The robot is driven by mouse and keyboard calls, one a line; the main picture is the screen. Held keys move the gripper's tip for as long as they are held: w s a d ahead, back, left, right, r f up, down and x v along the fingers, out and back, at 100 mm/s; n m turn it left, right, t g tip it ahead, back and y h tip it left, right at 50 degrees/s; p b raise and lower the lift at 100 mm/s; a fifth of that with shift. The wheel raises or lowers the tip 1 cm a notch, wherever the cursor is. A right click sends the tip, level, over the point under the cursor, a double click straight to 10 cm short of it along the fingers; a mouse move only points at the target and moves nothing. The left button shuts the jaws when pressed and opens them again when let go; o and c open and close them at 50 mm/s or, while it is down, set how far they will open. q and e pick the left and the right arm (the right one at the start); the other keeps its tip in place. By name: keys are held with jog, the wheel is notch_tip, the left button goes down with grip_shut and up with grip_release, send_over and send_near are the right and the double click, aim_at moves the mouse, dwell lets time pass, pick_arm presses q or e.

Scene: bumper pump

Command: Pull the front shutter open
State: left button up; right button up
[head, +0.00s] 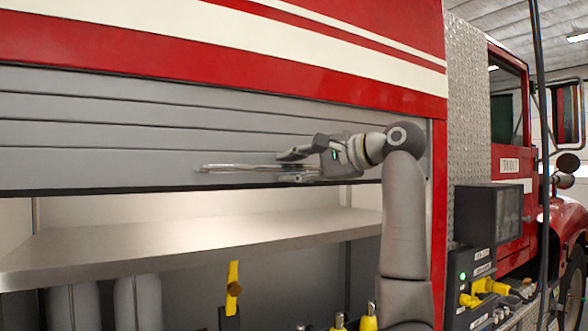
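The front shutter (120,140) is grey and slatted. It is partly raised, its lower edge hanging above a lit compartment. A thin metal handle bar (235,167) runs along the lower part of the shutter. My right gripper (282,167) is at the right end of this bar, pointing left. Its two fingers are spread, one above and one below the bar, with a gap showing at the upper finger. The bar's right end is hidden by the gripper. My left gripper is not in view.
Below the shutter is a metal shelf (190,235), with grey cylinders (138,303) and yellow-handled gear (233,275) under it. A control panel with a dark screen (490,217) and yellow levers stands at the right. The red truck cab is beyond.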

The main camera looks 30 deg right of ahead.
jog(key=shift+o, duration=0.3)
jog(key=shift+s+d, duration=0.1)
jog(key=shift+s, duration=0.1)
jog(key=v, duration=1.1)
jog(key=shift+s, duration=0.3)
jog(key=shift+d+r, duration=0.1)
